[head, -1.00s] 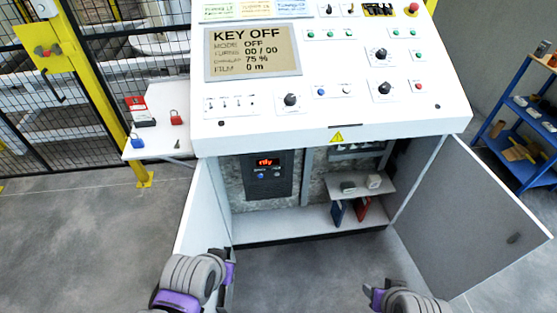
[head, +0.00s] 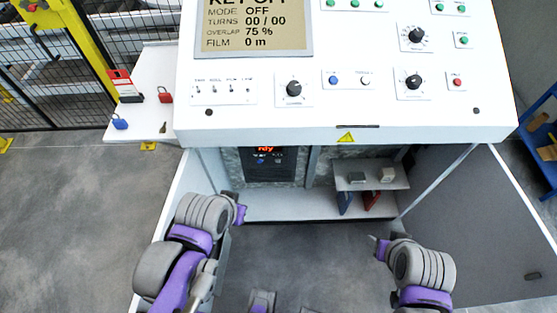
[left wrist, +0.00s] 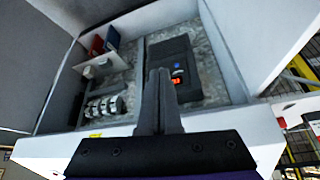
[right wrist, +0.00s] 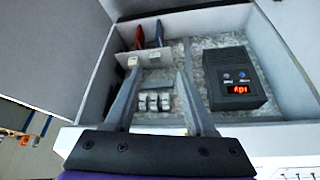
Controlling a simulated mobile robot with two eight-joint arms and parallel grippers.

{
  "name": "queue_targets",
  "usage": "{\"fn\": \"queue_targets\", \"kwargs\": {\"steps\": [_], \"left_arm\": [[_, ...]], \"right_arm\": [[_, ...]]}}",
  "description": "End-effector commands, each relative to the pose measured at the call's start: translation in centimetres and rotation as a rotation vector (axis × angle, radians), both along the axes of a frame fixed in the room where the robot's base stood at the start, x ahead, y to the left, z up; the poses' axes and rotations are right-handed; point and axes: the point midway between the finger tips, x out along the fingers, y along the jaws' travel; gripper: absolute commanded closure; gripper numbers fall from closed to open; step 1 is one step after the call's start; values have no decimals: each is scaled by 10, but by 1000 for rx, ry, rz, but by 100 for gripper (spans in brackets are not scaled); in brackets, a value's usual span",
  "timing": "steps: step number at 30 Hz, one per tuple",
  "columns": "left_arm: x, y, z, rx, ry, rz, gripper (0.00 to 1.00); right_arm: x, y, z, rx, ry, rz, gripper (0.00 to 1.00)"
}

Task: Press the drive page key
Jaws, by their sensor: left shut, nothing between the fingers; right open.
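The dark drive unit (head: 285,172) with its red lit display is mounted inside the open cabinet under the console, partly hidden by the console's edge. The right wrist view shows the drive (right wrist: 222,58) with its display (right wrist: 238,90) and two small keys, one bluish (right wrist: 227,77) and one grey. Their labels are too small to read. My left gripper (head: 241,212) is shut and empty, low in front of the cabinet; in the left wrist view its fingers (left wrist: 159,75) overlap the drive's edge. My right gripper (head: 377,245) is open and empty, right of the cabinet's middle.
The white console (head: 300,125) overhangs the cabinet. Open doors stand on both sides, the right one (head: 470,220) wide. A shelf (head: 350,178) with small boxes and red and blue binders is at the cabinet's right. Padlocks lie on the left side shelf (head: 145,120).

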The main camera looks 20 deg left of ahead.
Motion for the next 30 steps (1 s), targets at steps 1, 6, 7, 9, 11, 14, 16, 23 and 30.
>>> {"fn": "queue_targets", "kwargs": {"steps": [1, 6, 7, 9, 11, 14, 16, 23, 30], "left_arm": [[1, -1, -2, -1, -1, -3, 100], [19, -9, -38, -25, -35, -45, 100], [26, -12, -48, -32, -49, -60, 100], [47, -19, -76, -50, -93, -97, 100], [69, -25, -102, -65, -138, -131, 100], [108, -34, -150, -82, -222, -178, 100], [134, -38, -184, -88, -278, -202, 100], [195, -42, -273, -83, -419, -238, 100], [213, -40, -297, -71, -474, -245, 100]], "right_arm": [[-1, 0, -2, 0, 1, 0, 34], [-10, 0, -39, 0, 19, 0, 31], [-12, 0, -50, 0, 23, 0, 31], [-16, 0, -77, 0, 33, 0, 31], [-19, 0, -103, 0, 41, 0, 31], [-20, 0, -145, 0, 54, 0, 31], [-19, 0, -174, 0, 64, 0, 31], [-12, 0, -242, 0, 87, 0, 31], [-9, 0, -259, 0, 92, 0, 31]]}}
